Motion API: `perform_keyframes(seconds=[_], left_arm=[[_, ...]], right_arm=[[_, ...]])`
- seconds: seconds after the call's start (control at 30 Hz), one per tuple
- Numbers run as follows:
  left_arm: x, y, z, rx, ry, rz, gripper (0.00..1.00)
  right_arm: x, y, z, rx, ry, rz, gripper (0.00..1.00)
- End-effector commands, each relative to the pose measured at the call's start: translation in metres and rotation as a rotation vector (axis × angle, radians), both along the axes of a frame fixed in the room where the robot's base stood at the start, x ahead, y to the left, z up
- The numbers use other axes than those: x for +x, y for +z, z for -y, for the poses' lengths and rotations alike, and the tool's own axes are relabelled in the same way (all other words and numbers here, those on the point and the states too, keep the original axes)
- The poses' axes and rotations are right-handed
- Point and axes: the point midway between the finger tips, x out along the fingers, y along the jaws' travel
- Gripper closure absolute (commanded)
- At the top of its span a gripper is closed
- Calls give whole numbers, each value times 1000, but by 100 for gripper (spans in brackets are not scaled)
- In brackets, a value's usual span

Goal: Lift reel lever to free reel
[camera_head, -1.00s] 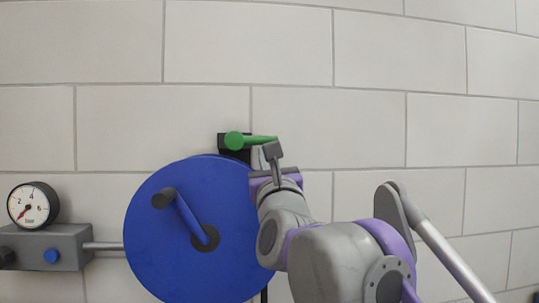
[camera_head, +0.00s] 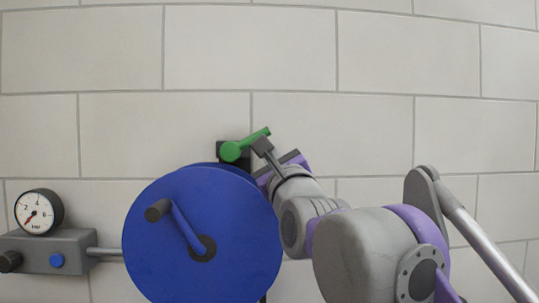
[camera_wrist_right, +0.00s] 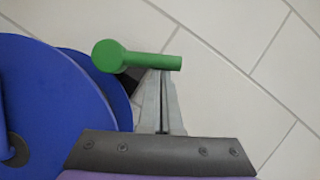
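The reel lever is a green bar with a round hub (camera_head: 230,151), mounted on the wall just above the reel. Its free end tilts up to the right in the head view. The blue reel (camera_head: 165,240) has a dark-knobbed crank handle on its face. My right gripper (camera_head: 262,146) is at the lever's underside from the lower right. In the right wrist view, its grey fingers (camera_wrist_right: 161,78) are together, and their tips meet the green lever (camera_wrist_right: 152,60) from below; nothing shows between them. My left gripper is not in view.
A pressure gauge (camera_head: 38,211) sits on a grey valve block (camera_head: 45,252) at the left, with a pipe running toward the reel. A black bracket (camera_head: 243,158) is behind the lever. The pale tiled wall (camera_head: 420,60) above and to the right is clear.

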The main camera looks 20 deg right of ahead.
Motion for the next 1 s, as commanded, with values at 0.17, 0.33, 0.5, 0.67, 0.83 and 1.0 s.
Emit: perform_keyframes(seconds=[0.17,0.33,0.5,0.67,0.83,1.0], left_arm=[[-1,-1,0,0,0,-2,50],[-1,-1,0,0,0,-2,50],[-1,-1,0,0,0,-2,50],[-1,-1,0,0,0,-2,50],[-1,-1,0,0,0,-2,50],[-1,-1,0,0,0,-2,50]], right_arm=[[1,10,-2,1,1,-1,100],[1,20,-6,2,2,0,100],[3,27,-10,2,2,0,100],[3,32,-12,4,1,-1,100],[4,35,-15,2,1,0,100],[4,37,-16,4,1,-1,100]])
